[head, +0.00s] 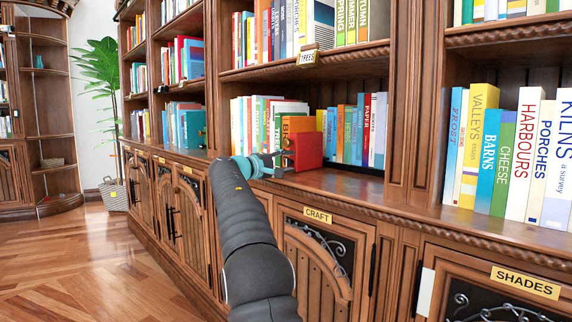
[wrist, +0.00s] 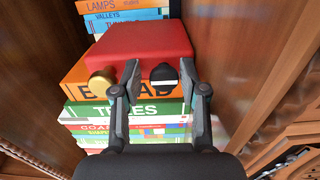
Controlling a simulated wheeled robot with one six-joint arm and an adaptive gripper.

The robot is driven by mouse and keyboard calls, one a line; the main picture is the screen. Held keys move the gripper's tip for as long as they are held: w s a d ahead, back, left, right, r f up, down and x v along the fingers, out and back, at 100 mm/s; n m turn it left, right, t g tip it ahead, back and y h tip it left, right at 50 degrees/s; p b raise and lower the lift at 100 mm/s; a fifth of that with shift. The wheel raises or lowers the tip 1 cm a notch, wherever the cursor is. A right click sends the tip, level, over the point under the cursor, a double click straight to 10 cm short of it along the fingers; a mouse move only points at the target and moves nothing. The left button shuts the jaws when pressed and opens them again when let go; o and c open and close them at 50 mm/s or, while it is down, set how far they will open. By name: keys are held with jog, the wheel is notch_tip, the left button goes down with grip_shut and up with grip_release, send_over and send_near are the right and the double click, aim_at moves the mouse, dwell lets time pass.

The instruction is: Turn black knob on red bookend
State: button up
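The red bookend (head: 309,150) stands on the lower shelf ledge, at the end of a row of books. In the wrist view the red bookend (wrist: 145,42) carries a gold knob (wrist: 101,83) on the left and a black knob (wrist: 163,73) on the right. My gripper (head: 283,159) reaches the bookend's near face in the head view, hiding most of its knobs. In the wrist view my gripper (wrist: 161,76) is open, with its fingertips on either side of the black knob. The right fingertip is close to the knob; a gap shows at the left one. Contact cannot be told.
Books, including an orange one (wrist: 88,93) and a green one (wrist: 85,112), stand close beside the bookend. A wooden upright (head: 399,100) rises to its right. Cabinet doors labelled CRAFT (head: 318,215) are below the ledge. Open wooden floor (head: 90,260) lies at left.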

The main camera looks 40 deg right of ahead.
jog(key=shift+w+f, duration=0.1)
jog(key=shift+f, duration=0.2)
jog(key=a, duration=0.8)
jog(key=shift+s+r, duration=0.15)
jog(key=shift+s, duration=0.2)
jog(key=shift+s+r, duration=0.1)
jog(key=s+a+f+t+y+p, duration=0.1)
jog(key=s+a+f+y+p, duration=0.1)
jog(key=s+a+f+y, duration=0.4)
jog(key=s+a+f+t+y+p, duration=0.2)
jog(key=s+a+f+y, duration=0.4)
jog(key=s+a, duration=1.1)
jog(key=s+a+f+t+y+p, duration=0.1)
jog(key=s+a+f+y+p, duration=0.2)
jog(key=s+a+f+y, duration=0.3)
jog(key=s+a+f, duration=0.2)
jog(key=s+a, duration=0.1)
jog(key=s, duration=0.2)
jog(key=s+a+f, duration=0.2)
jog(key=s+a, duration=0.1)
jog(key=s, duration=0.2)
jog(key=shift+s+a+m, duration=0.2)
jog(key=shift+s+m, duration=0.1)
jog(key=shift+s, duration=0.05)
